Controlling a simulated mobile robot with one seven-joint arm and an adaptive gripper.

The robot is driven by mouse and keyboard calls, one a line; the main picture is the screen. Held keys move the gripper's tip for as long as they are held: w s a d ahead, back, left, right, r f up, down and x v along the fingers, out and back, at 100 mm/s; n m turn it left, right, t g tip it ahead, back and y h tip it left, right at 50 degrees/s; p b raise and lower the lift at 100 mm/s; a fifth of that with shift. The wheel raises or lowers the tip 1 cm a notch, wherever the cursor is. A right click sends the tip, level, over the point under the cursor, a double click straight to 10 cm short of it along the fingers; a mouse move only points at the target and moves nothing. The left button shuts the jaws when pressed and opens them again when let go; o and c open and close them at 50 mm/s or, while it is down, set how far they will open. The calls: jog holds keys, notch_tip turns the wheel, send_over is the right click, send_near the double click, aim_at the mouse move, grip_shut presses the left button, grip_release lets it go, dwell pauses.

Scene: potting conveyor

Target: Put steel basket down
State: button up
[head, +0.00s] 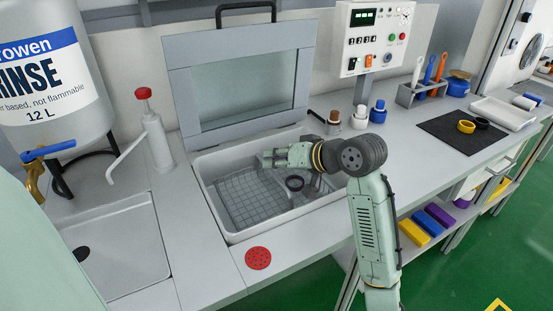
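The steel basket (250,201) is a grey wire mesh basket. It lies inside the open rectangular tank (214,212) in the worktop, and its right part is partly covered by my arm. I cannot tell whether it rests on the tank floor or hangs slightly above it. My arm reaches over the tank from the right.
The tank's framed glass lid (243,92) stands open behind it. A red perforated disc (258,258) lies in front. A control box (382,40) and capped bottles (360,117) stand behind right. A sink (115,250), pump dispenser (155,140) and rinse container (50,75) are left.

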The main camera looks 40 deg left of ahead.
jog(key=shift+o, duration=1.2)
jog(key=r+b+v, duration=0.1)
jog(key=b+v, duration=0.1)
jog(key=v, duration=1)
jog(key=shift+r, duration=0.15)
jog(key=shift+c, duration=0.4)
